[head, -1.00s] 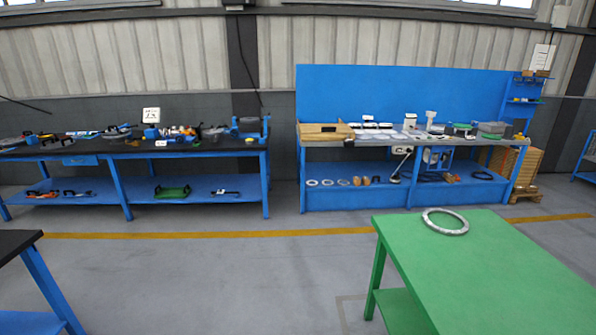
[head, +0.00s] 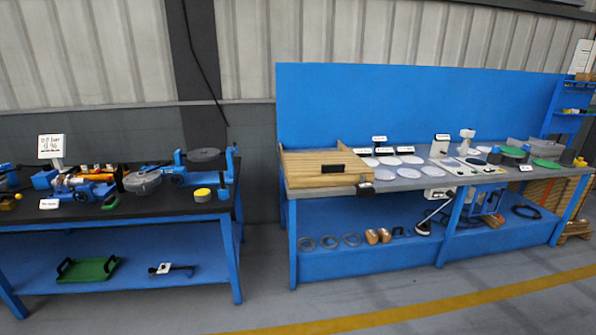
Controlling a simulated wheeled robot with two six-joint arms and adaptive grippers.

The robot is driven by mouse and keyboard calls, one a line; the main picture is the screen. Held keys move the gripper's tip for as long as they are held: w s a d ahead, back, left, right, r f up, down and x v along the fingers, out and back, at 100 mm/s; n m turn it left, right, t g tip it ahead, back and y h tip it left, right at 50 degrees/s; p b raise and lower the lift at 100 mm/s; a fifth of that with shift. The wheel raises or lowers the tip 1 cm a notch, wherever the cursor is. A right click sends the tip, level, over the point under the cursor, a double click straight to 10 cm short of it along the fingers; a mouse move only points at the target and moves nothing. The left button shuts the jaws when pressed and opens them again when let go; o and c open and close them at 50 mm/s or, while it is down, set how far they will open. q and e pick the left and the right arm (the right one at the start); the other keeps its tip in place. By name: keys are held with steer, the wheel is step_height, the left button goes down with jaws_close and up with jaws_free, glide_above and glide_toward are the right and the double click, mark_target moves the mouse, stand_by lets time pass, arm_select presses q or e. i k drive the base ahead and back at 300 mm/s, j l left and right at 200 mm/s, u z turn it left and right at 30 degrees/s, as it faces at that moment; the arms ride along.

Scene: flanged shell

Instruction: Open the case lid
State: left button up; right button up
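A wooden case (head: 322,168) lies at the left end of the grey-topped workbench in the head view. The case is some distance ahead of me, slightly right of the middle. Neither of my grippers shows in the view.
The workbench (head: 409,183) with a blue back panel carries pale discs (head: 388,160) right of the case. A blue-legged bench (head: 110,217) with tools stands at the left. Rings and other parts lie on the lower blue shelf (head: 340,262). Floor is free in front.

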mark_target(299, 165)
steer(key=i+z, duration=0.3)
steer(key=i, duration=0.85)
steer(key=i+l+u, duration=0.4)
steer(key=i+l, duration=0.2)
steer(key=i+l+u, duration=0.35)
steer(key=i+l, duration=0.2)
steer(key=l, duration=0.25)
